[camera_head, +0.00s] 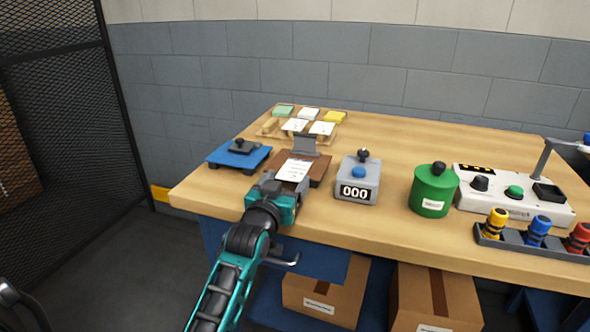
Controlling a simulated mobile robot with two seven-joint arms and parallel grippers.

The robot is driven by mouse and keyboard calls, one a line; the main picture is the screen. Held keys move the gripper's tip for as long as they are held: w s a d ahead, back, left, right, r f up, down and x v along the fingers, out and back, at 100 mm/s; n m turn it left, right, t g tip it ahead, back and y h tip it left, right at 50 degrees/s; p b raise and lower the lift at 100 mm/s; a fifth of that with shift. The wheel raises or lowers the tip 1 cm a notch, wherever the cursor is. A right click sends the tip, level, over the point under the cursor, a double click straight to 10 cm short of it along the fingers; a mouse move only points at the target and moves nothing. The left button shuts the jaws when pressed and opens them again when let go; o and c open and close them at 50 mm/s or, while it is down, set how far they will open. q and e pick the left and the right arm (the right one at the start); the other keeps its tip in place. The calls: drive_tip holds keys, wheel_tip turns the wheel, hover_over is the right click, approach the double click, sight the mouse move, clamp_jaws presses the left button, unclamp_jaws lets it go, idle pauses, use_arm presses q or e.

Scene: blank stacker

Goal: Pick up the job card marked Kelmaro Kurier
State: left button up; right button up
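A white card (292,170) with small print lies on a brown board (318,172) with a grey upright plate (305,146) at its back. Two more white cards, one on the left (295,125) and one on the right (322,128), lie in a wooden tray (270,132) farther back. The print is too small to read, so I cannot tell which card is marked Kelmaro Kurier. My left gripper (287,182) is at the near edge of the brown board, its fingers apart and pointing toward the white card. Nothing shows held in it. My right gripper is out of view.
A blue stand (240,157) is left of the board. A grey counter (358,182) reading 000, a green canister (432,190) and a white control box (510,193) stand to the right. Stamps in a dark rack (510,243) line the front right. Cardboard boxes (325,295) sit below the table.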

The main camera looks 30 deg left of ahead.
use_arm(q)
drive_tip(key=c, duration=0.7)
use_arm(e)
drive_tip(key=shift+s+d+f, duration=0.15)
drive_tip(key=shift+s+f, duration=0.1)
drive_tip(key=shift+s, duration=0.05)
use_arm(q)
drive_tip(key=shift+r, duration=0.1)
